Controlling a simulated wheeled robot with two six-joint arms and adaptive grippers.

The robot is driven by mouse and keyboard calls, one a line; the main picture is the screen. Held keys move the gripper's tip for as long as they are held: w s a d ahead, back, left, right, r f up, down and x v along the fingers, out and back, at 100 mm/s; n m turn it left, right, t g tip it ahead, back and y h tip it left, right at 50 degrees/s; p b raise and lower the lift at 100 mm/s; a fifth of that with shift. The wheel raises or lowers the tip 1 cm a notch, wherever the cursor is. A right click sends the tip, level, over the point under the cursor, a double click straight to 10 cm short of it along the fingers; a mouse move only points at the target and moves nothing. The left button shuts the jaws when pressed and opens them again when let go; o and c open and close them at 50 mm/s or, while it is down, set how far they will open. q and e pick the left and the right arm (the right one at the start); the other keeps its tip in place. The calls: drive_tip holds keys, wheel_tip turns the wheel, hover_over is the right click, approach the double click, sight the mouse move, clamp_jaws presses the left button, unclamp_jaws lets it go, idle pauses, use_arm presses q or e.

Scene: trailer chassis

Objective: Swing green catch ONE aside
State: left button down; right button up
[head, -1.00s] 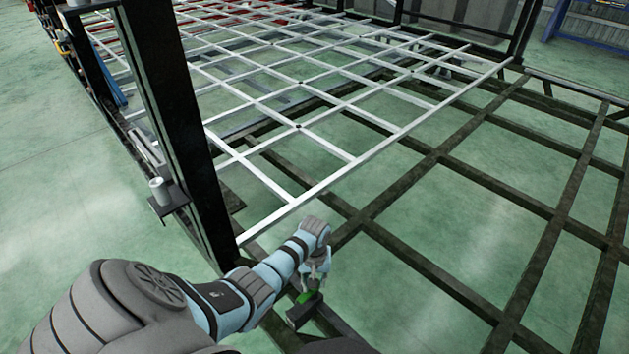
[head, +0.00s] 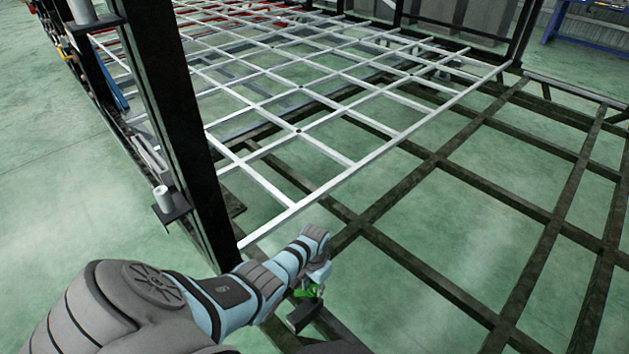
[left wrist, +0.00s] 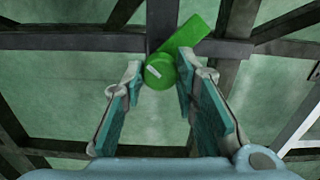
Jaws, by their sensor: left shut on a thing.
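The green catch (head: 303,293) sits low in the head view, at the end of a dark block on the frame, partly hidden by my left gripper (head: 314,286). In the left wrist view the green catch (left wrist: 202,41) shows a round hub with a pale mark and a bar slanting to the upper right. My left gripper's fingers (left wrist: 160,72) stand on either side of it, shut on the catch; the right finger touches or overlaps the bar. My right gripper is out of view.
A pale lattice (head: 300,130) spreads beyond. Dark chassis beams (head: 470,195) cross the right side, with open floor between them.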

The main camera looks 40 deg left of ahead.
sight(314, 287)
use_arm(q)
drive_tip(key=m, duration=0.4)
drive_tip(key=shift+m, duration=0.3)
drive_tip(key=m, duration=0.5)
drive_tip(key=shift+p, duration=0.4)
drive_tip(key=c, duration=1.2)
unclamp_jaws()
drive_tip(key=shift+c, duration=0.2)
wheel_tip(314, 287, up, 12)
